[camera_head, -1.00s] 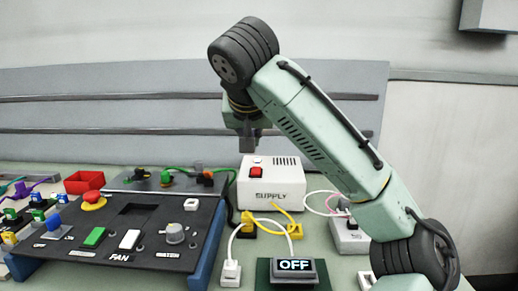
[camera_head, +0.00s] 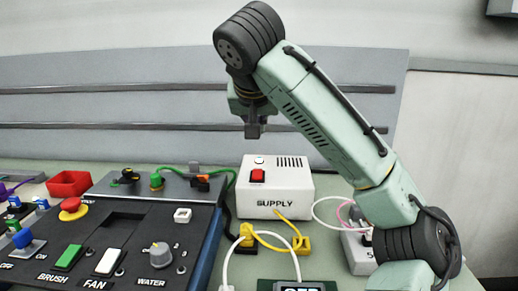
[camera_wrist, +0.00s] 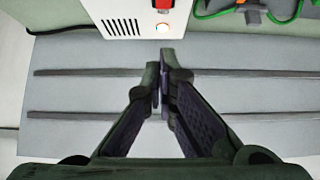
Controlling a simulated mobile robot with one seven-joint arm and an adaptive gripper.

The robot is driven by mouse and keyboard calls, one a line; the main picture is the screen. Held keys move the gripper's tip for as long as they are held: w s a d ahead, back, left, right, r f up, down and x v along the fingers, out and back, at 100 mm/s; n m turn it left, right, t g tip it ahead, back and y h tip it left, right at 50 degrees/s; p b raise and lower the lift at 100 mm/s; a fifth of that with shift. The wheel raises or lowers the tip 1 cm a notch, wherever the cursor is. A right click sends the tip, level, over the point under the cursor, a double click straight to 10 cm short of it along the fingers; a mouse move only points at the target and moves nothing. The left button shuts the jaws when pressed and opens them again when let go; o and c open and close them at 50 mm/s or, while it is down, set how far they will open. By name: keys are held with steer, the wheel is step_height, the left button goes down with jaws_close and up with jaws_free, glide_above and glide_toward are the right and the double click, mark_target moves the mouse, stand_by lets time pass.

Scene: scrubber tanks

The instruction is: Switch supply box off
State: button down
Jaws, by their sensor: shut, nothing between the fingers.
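The supply box (camera_head: 275,193) is a white box labelled SUPPLY on the bench, right of the control panel. The switch (camera_wrist: 162,4) is cut by the top edge there. My gripper (camera_head: 253,131) points down above the box's upper left, apart from it. In the wrist view its fingertips (camera_wrist: 163,92) are together and empty.
A sloped control panel (camera_head: 130,212) with buttons and a knob lies to the left. Yellow plugs and cables (camera_head: 302,245) lie in front of the box. A white socket unit (camera_head: 357,250) stands to the right. A red bin (camera_head: 68,183) is at the far left.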

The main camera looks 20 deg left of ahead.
steer(key=p, duration=0.2)
glide_above(260, 172)
step_height(260, 172, down, 7)
steer(key=shift+s+r, duration=0.1)
steer(key=shift+r, duration=0.05)
step_height(260, 172, down, 3)
steer(key=shift+f, duration=0.6)
steer(key=shift+a+p, duration=0.1)
steer(key=shift+p, duration=0.2)
